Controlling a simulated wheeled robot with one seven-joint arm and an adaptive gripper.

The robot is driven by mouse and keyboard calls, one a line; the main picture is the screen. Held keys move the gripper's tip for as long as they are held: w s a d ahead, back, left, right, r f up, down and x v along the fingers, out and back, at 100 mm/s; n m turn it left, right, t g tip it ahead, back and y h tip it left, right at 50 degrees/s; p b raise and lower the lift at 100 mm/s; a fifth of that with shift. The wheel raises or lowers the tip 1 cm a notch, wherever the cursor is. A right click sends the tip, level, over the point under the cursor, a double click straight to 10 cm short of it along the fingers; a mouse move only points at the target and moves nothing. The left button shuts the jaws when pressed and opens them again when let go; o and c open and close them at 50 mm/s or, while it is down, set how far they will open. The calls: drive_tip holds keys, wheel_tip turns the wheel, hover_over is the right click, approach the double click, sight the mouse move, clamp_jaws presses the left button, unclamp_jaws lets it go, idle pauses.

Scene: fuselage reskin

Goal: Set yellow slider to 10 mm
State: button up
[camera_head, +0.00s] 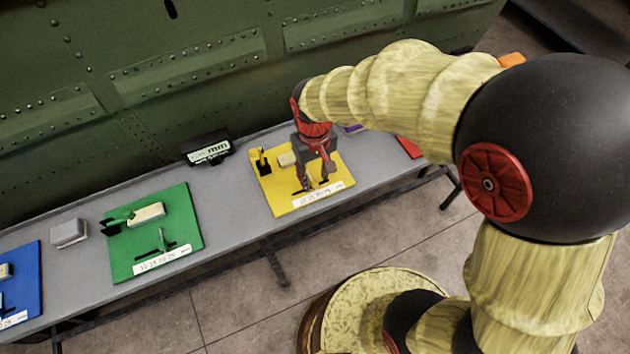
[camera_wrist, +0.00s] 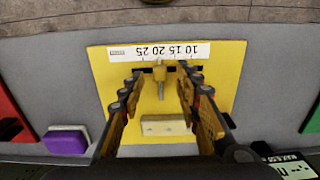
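The yellow board (camera_head: 270,195) lies on the grey bench and fills the middle of the wrist view (camera_wrist: 105,70). Its white scale label (camera_wrist: 122,52) reads upside down there, with 25 left of 10. The slider knob (camera_wrist: 160,74) stands upright in a dark slot below the label, close to the 20 mark. My gripper (camera_head: 317,182) is over the board. In the wrist view my gripper (camera_wrist: 160,72) is open, one finger on each side of the knob with gaps. Whether the fingertips touch the board is not clear.
A pale block (camera_wrist: 166,127) sits on the yellow board. A green board (camera_head: 185,220) and a blue board (camera_head: 30,265) lie to the left, with a grey block (camera_head: 68,233) between. A mm display (camera_head: 207,149) stands behind. The riveted green fuselage panel (camera_head: 150,60) rises behind the bench.

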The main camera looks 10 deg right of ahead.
drive_tip(key=shift+f, duration=1.1)
drive_tip(key=shift+c, duration=1.1)
clamp_jaws()
